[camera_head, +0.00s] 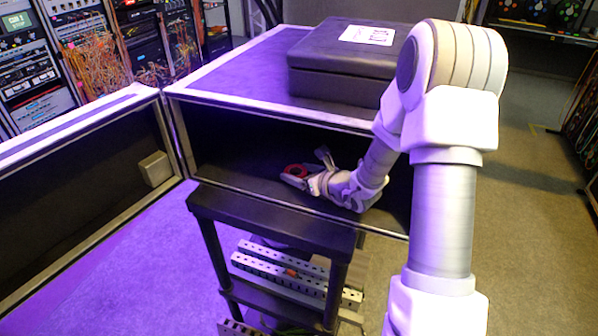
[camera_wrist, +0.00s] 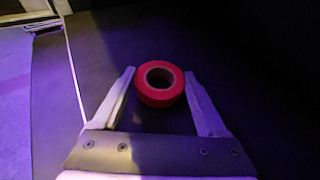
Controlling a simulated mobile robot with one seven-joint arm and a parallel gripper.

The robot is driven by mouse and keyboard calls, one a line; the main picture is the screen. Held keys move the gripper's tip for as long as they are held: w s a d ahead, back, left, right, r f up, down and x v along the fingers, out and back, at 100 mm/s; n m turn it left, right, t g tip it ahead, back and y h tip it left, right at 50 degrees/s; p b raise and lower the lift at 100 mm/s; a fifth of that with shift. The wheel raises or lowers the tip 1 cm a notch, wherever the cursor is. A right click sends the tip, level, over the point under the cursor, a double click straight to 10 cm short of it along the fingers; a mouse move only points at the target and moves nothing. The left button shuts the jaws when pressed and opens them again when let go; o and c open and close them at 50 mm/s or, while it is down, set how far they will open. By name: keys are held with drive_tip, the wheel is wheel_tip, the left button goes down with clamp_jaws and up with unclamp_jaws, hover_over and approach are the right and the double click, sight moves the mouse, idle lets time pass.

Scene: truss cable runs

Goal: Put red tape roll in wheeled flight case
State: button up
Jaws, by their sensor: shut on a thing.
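The red tape roll (camera_wrist: 160,100) is between the two fingertips of my gripper (camera_wrist: 160,88), which is shut on it. In the head view the roll (camera_head: 297,169) shows as a small red ring within the dark front opening of the large flight case (camera_head: 265,112). My arm reaches into that opening from the right. I cannot tell whether the roll touches the case floor. The case wheels are not visible.
The open case door (camera_head: 75,205) stands out to the left. A black box (camera_head: 345,58) with a white label lies on top of the case. A dark stand (camera_head: 275,222) with slotted metal bars (camera_head: 290,272) is in front. Equipment racks (camera_head: 30,75) stand behind at left.

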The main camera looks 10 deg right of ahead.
drive_tip(key=shift+f, duration=0.15)
drive_tip(key=o, duration=1.2)
drive_tip(key=shift+o, duration=0.2)
drive_tip(key=shift+r, duration=0.3)
drive_tip(key=b+v, duration=0.1)
drive_tip(key=v, duration=1.1)
drive_tip(key=shift+f, duration=0.2)
